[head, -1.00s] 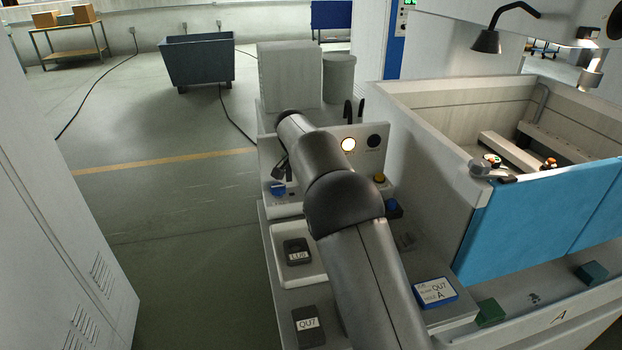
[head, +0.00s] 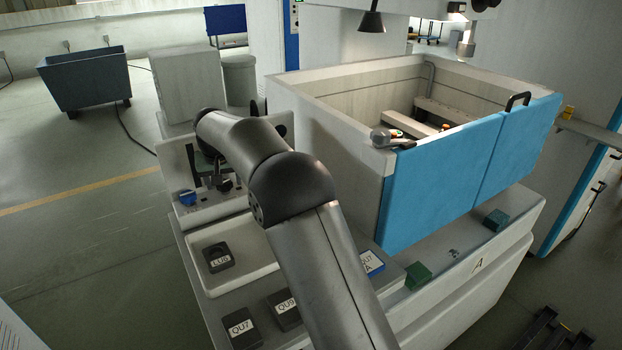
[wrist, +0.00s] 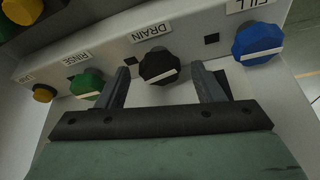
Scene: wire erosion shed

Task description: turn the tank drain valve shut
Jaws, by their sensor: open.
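The bar lies nearly across the picture, slightly tilted. My gripper (wrist: 160,71) is open, with one finger on each side of the knob and a visible gap on both sides. In the head view my gripper (head: 218,182) is at the control panel (head: 207,212), dark and small, and I cannot make out the drain knob there. The tank (head: 340,120) with blue front doors stands to the right.
A green RINSE knob (wrist: 87,83) sits close beside my left finger. A blue FILL knob (wrist: 258,44) is right of my right finger, and a yellow knob (wrist: 44,93) is far left. A tray (head: 248,259) lies below the panel. Open floor is at left.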

